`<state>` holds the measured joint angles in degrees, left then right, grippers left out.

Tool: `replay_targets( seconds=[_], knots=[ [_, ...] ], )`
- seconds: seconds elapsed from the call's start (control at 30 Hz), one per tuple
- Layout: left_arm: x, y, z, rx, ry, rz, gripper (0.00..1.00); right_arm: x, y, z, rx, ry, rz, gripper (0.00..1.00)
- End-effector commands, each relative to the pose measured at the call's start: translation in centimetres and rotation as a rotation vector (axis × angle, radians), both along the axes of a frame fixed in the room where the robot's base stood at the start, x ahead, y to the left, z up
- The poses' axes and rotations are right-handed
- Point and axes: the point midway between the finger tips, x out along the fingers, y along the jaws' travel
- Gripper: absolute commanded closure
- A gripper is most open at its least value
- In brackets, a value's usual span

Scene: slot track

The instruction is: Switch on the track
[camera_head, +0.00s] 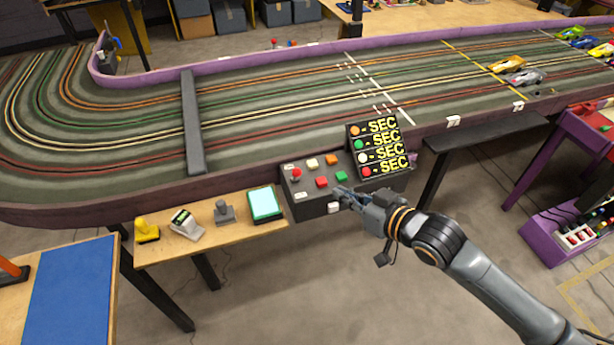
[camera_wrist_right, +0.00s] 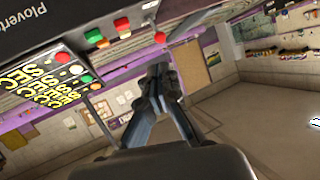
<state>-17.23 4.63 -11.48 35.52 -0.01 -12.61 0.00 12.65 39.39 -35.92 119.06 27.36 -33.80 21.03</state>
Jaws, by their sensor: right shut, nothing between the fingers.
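A dark control box (camera_head: 308,201) stands at the near edge of the slot track (camera_head: 150,125). Its top carries a red knob (camera_head: 296,173), a cream button (camera_head: 312,163), an orange button (camera_head: 331,160), a red button (camera_head: 322,181) and a green button (camera_head: 341,176). A display (camera_head: 377,148) with lines reading SEC and coloured round lamps rises at its right. My right gripper (camera_head: 342,193) is shut and empty at the box's front right, close to the green button; contact cannot be told. In the right wrist view, the fingertips (camera_wrist_right: 160,74) appear apart from the buttons. My left gripper is not in view.
A wooden shelf left of the box holds a lit tablet (camera_head: 265,204), a grey joystick-like item (camera_head: 224,212), a handheld device (camera_head: 186,224) and a yellow item (camera_head: 147,230). Toy cars (camera_head: 507,64) sit on the far right track. A purple rack (camera_head: 572,232) stands right.

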Motion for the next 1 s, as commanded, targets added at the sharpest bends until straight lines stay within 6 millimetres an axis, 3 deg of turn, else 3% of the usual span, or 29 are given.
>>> replay_targets(
  seconds=[0.6, 1.0],
  knots=[
    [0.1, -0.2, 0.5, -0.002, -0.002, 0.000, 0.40, 8.3, 6.7, -4.0, 0.000, 0.000, 0.001, 1.00],
    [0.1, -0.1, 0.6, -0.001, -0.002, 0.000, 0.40, 9.7, 7.8, -4.8, 0.000, -0.001, 0.001, 1.00]
  ],
)
